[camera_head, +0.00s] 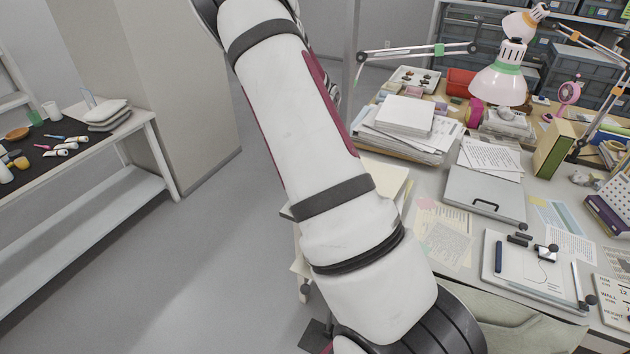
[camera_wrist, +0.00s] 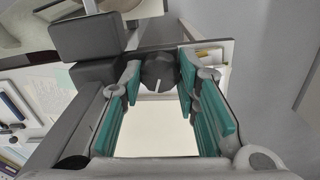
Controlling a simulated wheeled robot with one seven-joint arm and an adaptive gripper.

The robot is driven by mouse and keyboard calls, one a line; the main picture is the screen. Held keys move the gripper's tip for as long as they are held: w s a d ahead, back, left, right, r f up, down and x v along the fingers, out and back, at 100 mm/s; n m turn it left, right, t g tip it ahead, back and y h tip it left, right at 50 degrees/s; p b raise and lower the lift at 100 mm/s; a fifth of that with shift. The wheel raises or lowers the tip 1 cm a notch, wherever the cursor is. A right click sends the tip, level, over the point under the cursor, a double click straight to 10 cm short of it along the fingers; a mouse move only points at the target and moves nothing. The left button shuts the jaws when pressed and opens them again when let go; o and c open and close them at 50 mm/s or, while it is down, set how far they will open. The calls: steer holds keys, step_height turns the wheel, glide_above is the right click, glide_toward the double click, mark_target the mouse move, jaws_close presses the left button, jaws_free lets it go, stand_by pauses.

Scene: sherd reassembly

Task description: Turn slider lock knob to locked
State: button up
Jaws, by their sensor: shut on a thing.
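In the wrist view, a dark round knob (camera_wrist: 158,68) with a short pale pointer line sits at the end of a dark grey bar. The line points roughly down the picture. My gripper (camera_wrist: 159,78) has its teal-padded fingers on either side of the knob and is shut on it. A dark grey block (camera_wrist: 86,38) stands just left of the knob. In the head view my arm covers the middle, and neither the gripper nor the knob shows.
A cluttered desk (camera_head: 450,245) at right holds paper stacks (camera_head: 385,140), a grey case (camera_head: 485,193), a white board (camera_head: 530,272) and a pink lamp (camera_head: 497,82). A side table (camera_head: 135,125) with small items stands at far left. The floor (camera_head: 215,260) between is clear.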

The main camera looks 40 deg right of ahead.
steer(key=shift+m, duration=0.3)
steer(key=o, duration=0.9)
step_height(320, 180, up, 12)
steer(key=shift+c, duration=0.2)
